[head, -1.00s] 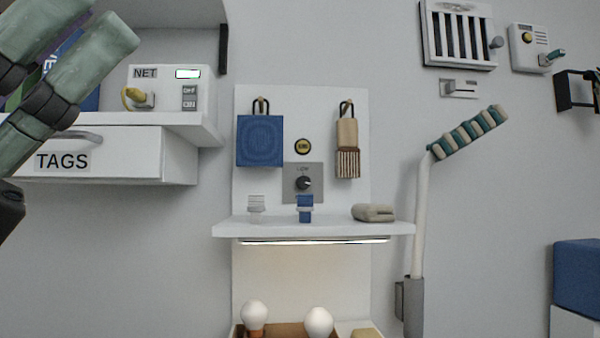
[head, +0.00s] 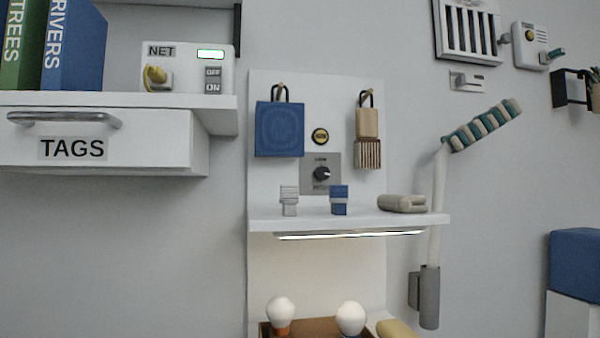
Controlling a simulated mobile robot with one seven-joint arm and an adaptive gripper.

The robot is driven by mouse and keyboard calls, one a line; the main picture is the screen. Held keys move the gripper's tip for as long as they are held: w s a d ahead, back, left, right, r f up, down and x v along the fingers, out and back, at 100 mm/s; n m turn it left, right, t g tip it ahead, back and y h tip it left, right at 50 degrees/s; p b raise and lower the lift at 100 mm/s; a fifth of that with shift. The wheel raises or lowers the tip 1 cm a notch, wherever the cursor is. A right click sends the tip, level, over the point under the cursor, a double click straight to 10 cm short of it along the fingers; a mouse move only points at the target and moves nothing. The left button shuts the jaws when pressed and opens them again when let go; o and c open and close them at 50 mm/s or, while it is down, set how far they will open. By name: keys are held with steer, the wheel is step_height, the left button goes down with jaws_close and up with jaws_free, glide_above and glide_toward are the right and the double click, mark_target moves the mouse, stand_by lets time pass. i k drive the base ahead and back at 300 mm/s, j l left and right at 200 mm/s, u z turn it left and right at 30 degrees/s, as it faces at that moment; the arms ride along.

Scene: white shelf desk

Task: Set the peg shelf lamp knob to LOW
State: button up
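The lamp knob (head: 321,174) is a small dark round dial on a grey plate (head: 333,185), fixed to the upright white peg panel (head: 346,110). A light pointer mark seems to face right. Small lettering above and below the knob is too blurred to read surely. The lamp strip (head: 350,235) under the white shelf (head: 365,220) is lit. My gripper is not in view now.
A blue square pad (head: 279,130) and a brush (head: 367,140) hang on either side. A grey clip (head: 289,199), a blue clip (head: 339,199) and a beige roll (head: 401,203) stand on the shelf. The TAGS drawer (head: 170,145) juts out left.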

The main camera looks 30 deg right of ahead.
mark_target(321, 172)
steer(key=i+j+z, duration=0.15)
steer(key=z, duration=0.3)
steer(key=i+j+z, duration=0.1)
steer(key=j+z, duration=0.15)
steer(key=z, duration=0.2)
